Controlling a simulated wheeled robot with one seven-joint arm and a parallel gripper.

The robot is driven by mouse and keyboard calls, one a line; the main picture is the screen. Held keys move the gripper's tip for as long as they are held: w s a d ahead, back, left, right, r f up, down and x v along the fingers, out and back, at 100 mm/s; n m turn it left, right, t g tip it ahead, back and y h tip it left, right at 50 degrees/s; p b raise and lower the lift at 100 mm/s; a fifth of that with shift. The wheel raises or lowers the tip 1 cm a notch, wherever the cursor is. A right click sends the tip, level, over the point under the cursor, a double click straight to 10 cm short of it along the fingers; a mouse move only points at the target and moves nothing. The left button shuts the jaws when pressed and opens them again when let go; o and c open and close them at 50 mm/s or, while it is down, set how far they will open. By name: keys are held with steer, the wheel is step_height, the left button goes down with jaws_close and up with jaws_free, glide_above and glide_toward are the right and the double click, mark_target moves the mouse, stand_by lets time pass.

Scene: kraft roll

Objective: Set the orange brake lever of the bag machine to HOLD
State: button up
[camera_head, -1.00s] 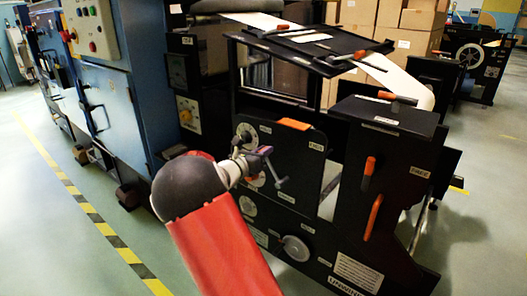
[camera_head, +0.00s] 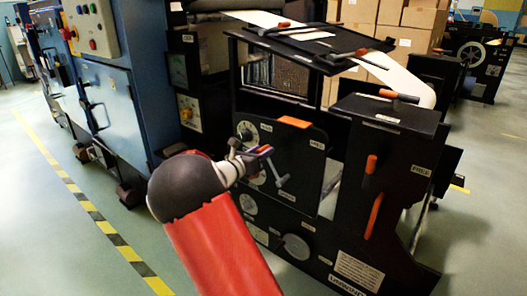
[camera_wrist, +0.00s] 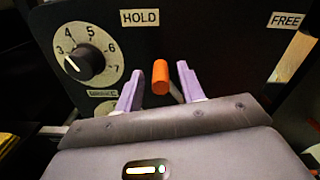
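The orange brake lever (camera_wrist: 160,77) stands between my two purple fingertips in the wrist view, below and between the HOLD label (camera_wrist: 140,17) and the FREE label (camera_wrist: 286,19). It is nearer the HOLD label in that picture. Its thin rod runs down to the right, partly hidden by my gripper. My gripper (camera_wrist: 159,85) is open, with a finger on each side of the lever and gaps visible. In the head view my gripper (camera_head: 262,158) is in front of the black bag machine panel (camera_head: 305,175), and the lever is not clearly visible there.
A numbered dial (camera_wrist: 88,57) is left of the lever. Other orange-handled levers (camera_head: 370,165) are farther right on the machine. An orange block (camera_head: 294,123) tops the panel. A blue cabinet (camera_head: 115,95) stands left. Open floor lies at the front left.

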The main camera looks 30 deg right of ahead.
steer(key=v, duration=0.6)
steer(key=shift+a, duration=0.15)
